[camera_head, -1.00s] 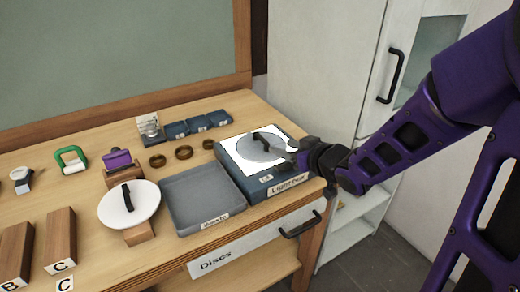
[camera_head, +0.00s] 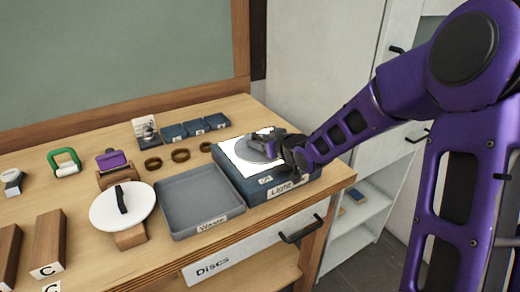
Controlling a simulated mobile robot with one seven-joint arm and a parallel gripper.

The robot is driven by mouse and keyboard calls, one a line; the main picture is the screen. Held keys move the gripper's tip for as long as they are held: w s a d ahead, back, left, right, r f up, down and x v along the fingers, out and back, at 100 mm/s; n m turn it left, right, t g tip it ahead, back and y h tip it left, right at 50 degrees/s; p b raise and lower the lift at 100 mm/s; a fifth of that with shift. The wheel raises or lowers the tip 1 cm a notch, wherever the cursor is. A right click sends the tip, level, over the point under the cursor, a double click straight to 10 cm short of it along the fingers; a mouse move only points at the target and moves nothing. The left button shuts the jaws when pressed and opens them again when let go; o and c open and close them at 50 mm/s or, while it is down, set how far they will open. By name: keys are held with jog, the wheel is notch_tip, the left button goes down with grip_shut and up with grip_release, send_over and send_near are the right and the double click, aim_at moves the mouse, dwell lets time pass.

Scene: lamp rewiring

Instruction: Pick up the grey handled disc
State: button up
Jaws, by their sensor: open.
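The grey disc (camera_head: 250,152) lies on the white lit top of the light box (camera_head: 238,166), at the right end of the bench. Its dark handle is largely hidden behind my gripper in this view. My gripper (camera_head: 264,146) is open and sits low over the disc, at its right part. I cannot tell whether the fingers stand around the handle or touch it.
A white disc with a black handle (camera_head: 108,209) rests on a wooden stand. Brown rings (camera_head: 180,155), small blue boxes (camera_head: 196,127) and a purple-topped block (camera_head: 111,159) stand nearby. A cabinet is behind right.

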jog(key=shift+c, duration=0.3)
grip_shut()
dwell(1.1)
